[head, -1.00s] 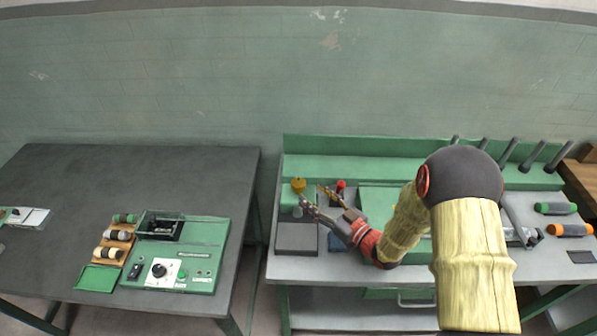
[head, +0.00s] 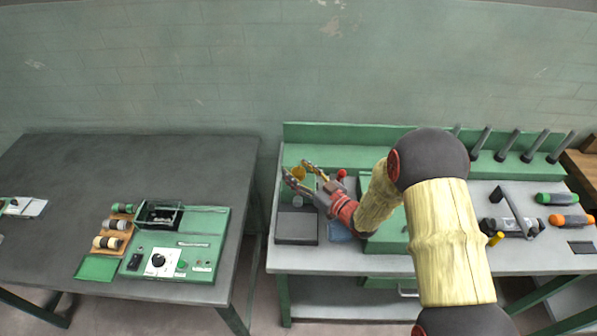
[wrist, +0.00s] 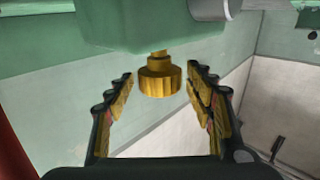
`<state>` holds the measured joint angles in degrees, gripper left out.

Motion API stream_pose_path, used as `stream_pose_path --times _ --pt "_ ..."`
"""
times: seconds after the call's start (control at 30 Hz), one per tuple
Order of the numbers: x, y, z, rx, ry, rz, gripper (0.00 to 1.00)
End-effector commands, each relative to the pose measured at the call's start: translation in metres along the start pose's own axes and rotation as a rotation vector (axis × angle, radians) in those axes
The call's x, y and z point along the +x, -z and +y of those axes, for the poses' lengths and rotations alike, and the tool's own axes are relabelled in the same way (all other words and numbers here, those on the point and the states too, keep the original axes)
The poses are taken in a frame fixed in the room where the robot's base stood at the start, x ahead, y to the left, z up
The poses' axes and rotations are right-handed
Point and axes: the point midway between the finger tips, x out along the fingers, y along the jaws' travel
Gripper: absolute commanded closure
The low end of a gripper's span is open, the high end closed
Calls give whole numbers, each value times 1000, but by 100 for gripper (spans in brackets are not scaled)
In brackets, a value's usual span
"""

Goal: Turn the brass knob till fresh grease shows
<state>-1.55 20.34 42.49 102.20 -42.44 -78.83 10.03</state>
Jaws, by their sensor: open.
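The brass knob (wrist: 159,82) hangs below a green housing (wrist: 150,25) on a short brass stem in the wrist view. It also shows in the head view (head: 299,174) at the left end of the green bench, partly behind my fingers. My gripper (wrist: 159,74) is open, with one finger on each side of the knob and a visible gap on both sides. In the head view my gripper (head: 296,168) reaches the knob from the right. I cannot tell how deep the knob sits between the fingertips.
A red-topped part (head: 342,174) stands just right of my gripper. A dark grey pad (head: 297,228) and a blue pad (head: 340,232) lie in front. A green machine (head: 190,255) sits on the separate dark table (head: 70,190) at left.

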Motion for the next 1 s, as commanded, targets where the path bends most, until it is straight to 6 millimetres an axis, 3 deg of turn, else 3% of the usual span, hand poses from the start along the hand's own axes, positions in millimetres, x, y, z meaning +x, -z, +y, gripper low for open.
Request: stream_pose_path --times 0.07,0.83,1.0 --pt "0 0 0 0 0 0 46" --pt "0 0 0 0 0 0 90" --pt "0 0 0 0 -5 0 91"
